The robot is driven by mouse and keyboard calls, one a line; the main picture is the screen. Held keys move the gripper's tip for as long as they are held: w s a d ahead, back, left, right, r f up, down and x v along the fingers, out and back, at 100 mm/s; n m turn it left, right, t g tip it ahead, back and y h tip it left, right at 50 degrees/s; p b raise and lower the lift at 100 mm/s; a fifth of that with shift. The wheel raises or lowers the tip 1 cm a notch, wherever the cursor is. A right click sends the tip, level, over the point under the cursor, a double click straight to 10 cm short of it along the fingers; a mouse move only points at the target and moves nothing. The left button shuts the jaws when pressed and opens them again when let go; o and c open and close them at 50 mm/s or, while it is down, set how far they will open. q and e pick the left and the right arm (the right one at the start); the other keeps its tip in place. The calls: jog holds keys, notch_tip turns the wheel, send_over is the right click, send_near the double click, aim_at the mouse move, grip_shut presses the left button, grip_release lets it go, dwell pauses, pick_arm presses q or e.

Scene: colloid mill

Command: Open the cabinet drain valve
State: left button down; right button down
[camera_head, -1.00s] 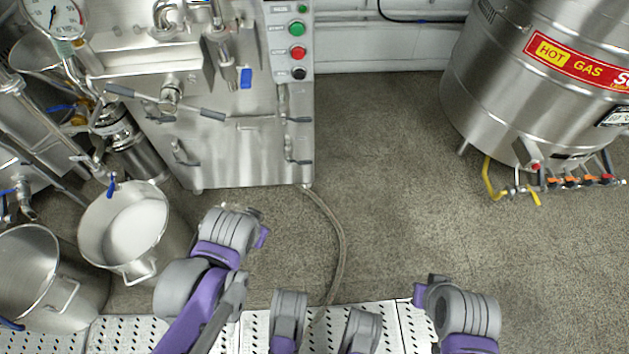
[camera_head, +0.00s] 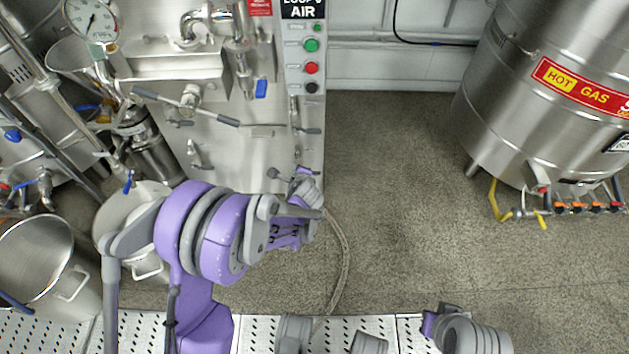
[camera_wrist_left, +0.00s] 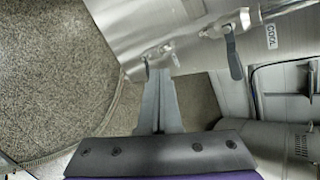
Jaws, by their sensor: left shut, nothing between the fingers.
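The steel cabinet (camera_head: 240,150) stands at upper left in the head view. My left gripper (camera_head: 297,180) is at its lower right corner, above the drain hose, and covers most of the lower valve there. In the left wrist view the shut, empty fingers (camera_wrist_left: 158,85) point at a small steel valve (camera_wrist_left: 162,58) low on the cabinet wall. The fingertips overlap this valve in the picture; whether they touch it I cannot tell. I cannot make out its handle position.
A valve with a dark lever (camera_wrist_left: 232,55) beside a COOL label is right of the fingers in the wrist view. The drain hose (camera_head: 345,255) curves over the floor. Steel pots (camera_head: 35,255) stand at left, a gas kettle (camera_head: 510,120) at right. Open floor (camera_head: 400,190) lies between.

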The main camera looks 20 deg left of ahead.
pick_arm(q)
jog(key=w+d+f+m+t+p, duration=0.1)
jog(key=w+f+m, duration=0.1)
jog(key=f+m, duration=0.3)
jog(key=w+d+f+m+t, duration=0.1)
jog(key=w+f+m, duration=0.2)
jog(key=f, duration=0.3)
jog(key=m+t, duration=0.2)
jog(key=m, duration=0.5)
send_near(314, 173)
notch_tip(314, 173, down, 6)
jog(key=s, duration=0.2)
jog(key=shift+f+h+p, duration=0.25)
jog(key=shift+h+p, duration=0.05)
jog(key=shift+p, duration=0.05)
jog(key=w+a, duration=0.2)
jog(key=w, duration=0.7)
jog(key=shift+a+r, duration=0.2)
jog(key=shift+r, duration=0.15)
